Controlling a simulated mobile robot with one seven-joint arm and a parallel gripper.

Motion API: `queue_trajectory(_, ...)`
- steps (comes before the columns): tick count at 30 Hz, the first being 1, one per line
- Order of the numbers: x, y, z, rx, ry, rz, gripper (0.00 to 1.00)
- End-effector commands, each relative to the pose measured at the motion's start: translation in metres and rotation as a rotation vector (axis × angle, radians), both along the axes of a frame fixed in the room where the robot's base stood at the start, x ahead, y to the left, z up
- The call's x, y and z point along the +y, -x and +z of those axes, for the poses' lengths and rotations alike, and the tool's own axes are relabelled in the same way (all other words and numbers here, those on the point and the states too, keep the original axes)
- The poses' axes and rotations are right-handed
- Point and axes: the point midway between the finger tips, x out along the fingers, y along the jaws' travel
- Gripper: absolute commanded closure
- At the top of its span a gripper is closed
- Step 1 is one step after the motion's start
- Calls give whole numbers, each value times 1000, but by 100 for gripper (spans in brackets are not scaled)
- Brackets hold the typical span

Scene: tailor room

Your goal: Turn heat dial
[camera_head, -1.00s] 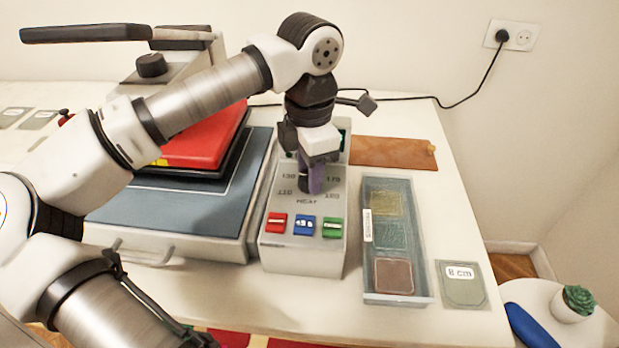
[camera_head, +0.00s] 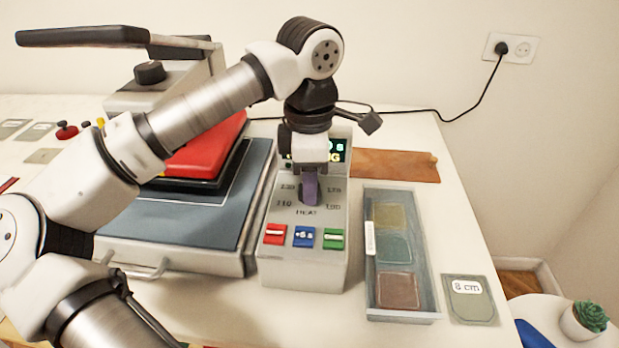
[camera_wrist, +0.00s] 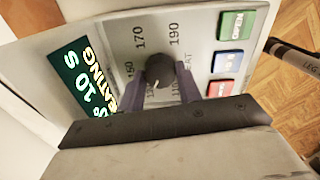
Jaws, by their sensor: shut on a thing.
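The heat dial (camera_wrist: 161,72) is a dark round knob with a white mark, ringed by printed numbers, on the grey control box (camera_head: 303,271). My gripper (camera_head: 309,193) points down at the dial and hides most of it in the head view. In the wrist view my gripper's purple fingers (camera_wrist: 172,83) are on either side of the dial, shut on it. The white mark points toward the gripper's side, near the lower numbers. A dark screen (camera_wrist: 85,82) on the box shows green "10 s" and a yellow word ending in "EATING".
Red (camera_head: 273,233), blue (camera_head: 304,236) and green (camera_head: 334,239) buttons sit in front of the dial. The heat press (camera_head: 205,215) stands left. A tray of patches (camera_head: 402,312) and an "8 cm" card (camera_head: 468,300) lie right. A brown strip (camera_head: 398,164) lies behind.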

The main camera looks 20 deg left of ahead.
Motion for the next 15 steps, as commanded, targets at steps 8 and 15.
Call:
queue_trajectory(8,0,0,0,0,0,1,51)
queue_trajectory(15,0,0,0,0,0,2,44)
